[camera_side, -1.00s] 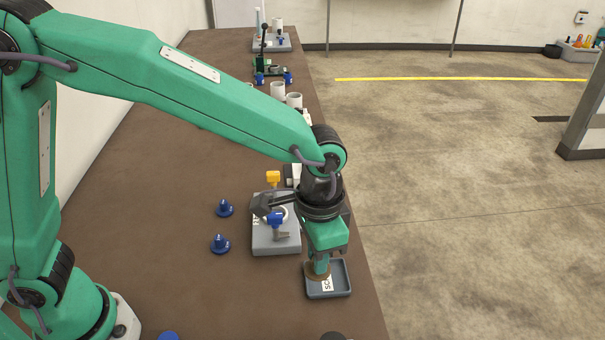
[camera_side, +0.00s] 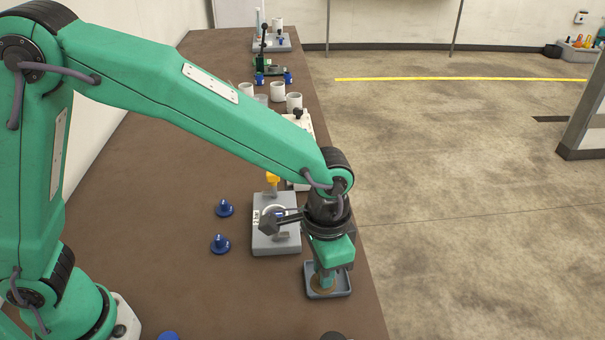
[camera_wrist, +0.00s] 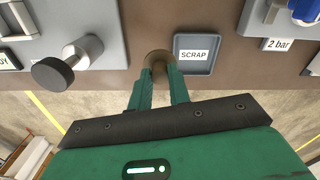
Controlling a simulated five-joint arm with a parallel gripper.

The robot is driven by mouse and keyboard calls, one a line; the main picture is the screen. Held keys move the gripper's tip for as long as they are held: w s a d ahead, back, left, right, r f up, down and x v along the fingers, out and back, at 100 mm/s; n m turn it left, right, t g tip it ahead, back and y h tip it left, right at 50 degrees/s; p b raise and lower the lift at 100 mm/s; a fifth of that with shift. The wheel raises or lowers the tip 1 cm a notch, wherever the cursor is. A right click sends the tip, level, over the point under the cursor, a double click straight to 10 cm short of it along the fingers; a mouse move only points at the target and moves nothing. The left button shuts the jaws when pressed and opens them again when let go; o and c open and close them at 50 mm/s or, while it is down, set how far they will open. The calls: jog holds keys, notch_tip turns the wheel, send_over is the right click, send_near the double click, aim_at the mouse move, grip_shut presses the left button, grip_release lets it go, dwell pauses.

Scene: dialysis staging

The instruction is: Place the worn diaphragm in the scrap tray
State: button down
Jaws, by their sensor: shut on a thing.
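My gripper (camera_side: 323,283) is shut on the worn diaphragm (camera_side: 316,284), a thin brown disc. In the side view the disc overlaps the left part of the scrap tray (camera_side: 343,283), a shallow grey tray near the table's right edge. In the wrist view my gripper (camera_wrist: 160,76) points down at the table with the diaphragm (camera_wrist: 157,58) between the fingertips. There the disc lies at the left side of the scrap tray (camera_wrist: 196,69), which bears a white SCRAP label. Any gap between disc and tray floor is hard to judge.
A grey fixture (camera_side: 262,243) with a yellow knob (camera_side: 272,177) stands just behind the tray. Two blue knobbed pieces (camera_side: 224,208) (camera_side: 220,244) are to its left. White cups (camera_side: 294,102) stand farther back. The table's left middle is clear.

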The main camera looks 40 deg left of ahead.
jog(key=w+a+f, duration=0.1)
jog(key=w, duration=0.1)
jog(key=w+a+f, duration=0.1)
jog(key=w+f, duration=0.1)
jog(key=w+a+f, duration=0.1)
jog(key=w, duration=0.1)
jog(key=shift+w+a+f, duration=0.2)
jog(key=shift+a, duration=0.05)
jog(key=shift+f, duration=2)
jog(key=shift+f, duration=0.15)
jog(key=c, duration=1.3)
grip_release()
notch_tip(320, 180, up, 12)
jog(key=shift+r, duration=0.2)
